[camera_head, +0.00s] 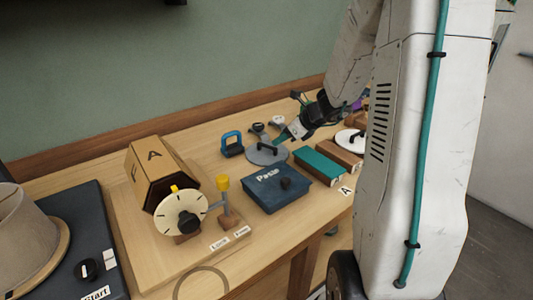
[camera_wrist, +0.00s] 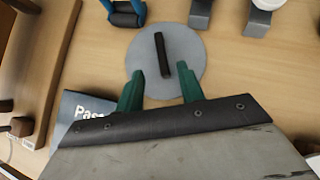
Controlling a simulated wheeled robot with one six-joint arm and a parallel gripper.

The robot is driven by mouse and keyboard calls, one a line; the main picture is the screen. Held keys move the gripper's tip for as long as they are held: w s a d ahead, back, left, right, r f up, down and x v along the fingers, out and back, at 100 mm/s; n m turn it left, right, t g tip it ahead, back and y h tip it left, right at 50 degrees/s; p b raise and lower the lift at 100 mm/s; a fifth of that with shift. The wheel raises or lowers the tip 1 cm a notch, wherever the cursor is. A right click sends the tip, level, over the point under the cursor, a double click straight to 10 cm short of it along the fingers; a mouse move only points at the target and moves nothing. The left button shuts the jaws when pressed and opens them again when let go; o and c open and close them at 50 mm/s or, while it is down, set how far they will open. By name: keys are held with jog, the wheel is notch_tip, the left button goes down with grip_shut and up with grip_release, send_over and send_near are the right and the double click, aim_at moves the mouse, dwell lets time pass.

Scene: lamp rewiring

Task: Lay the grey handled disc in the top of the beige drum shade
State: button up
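The grey handled disc (camera_head: 266,154) lies flat on the wooden table behind the blue box. In the wrist view the grey disc (camera_wrist: 190,52) shows a black bar handle across its middle. My gripper (camera_wrist: 160,86) has its two green fingers spread, with the near end of the handle around the gap between them. Whether they touch it I cannot tell. In the head view my gripper (camera_head: 281,139) hangs at the disc's far right edge. The beige drum shade (camera_head: 24,243) is at the far left, cut off by the picture edge; its top opening is only partly visible.
A blue box (camera_head: 276,194) marked "Paste" stands just in front of the disc. A teal block (camera_head: 318,164) and a white handled disc (camera_head: 350,140) are to the right. A blue-handled object (camera_head: 232,144) is to the left. A dial (camera_head: 180,212) and brown box (camera_head: 160,168) stand towards the shade.

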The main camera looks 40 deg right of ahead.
aim_at(267, 145)
jog(key=x, duration=0.6)
jog(key=shift+w+f, duration=0.15)
jog(key=shift+w, duration=0.25)
grip_shut()
